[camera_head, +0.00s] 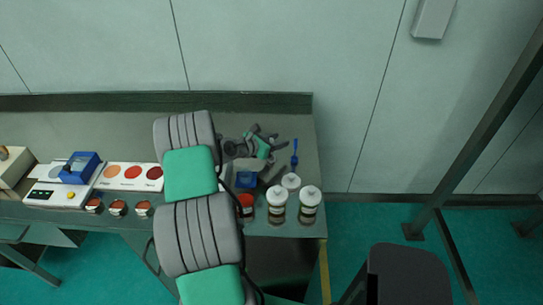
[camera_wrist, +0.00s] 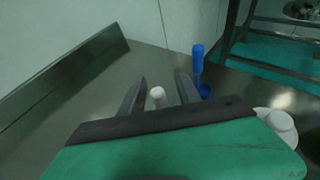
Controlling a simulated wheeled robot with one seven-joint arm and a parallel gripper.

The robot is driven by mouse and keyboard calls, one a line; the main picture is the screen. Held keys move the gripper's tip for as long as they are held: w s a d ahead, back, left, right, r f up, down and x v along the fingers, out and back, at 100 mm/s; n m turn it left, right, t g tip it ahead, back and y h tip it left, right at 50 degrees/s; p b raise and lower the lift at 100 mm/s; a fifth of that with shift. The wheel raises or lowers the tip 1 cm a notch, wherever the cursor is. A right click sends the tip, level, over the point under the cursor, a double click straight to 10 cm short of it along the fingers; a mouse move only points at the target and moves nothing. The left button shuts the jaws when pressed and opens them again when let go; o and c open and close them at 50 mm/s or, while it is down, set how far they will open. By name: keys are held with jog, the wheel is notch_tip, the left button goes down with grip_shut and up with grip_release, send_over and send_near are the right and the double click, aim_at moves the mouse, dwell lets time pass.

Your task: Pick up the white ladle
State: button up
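A white rounded end (camera_wrist: 157,95), probably part of the white ladle, shows between the fingers of my gripper (camera_wrist: 160,79) in the wrist view. The rest of it is hidden behind my gripper's body. My gripper is open, with a visible gap on each side of the white piece. I cannot make out the white ladle in the head view, where my arm and gripper cover that part of the table.
A blue ladle (camera_wrist: 199,64) stands just right of my gripper; it also shows in the head view (camera_head: 294,158). White-lidded jars (camera_head: 277,204) stand near the table's front right. A scale (camera_head: 58,194) and a sample panel (camera_head: 130,177) are at left.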

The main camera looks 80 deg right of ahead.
grip_shut()
dwell(1.3)
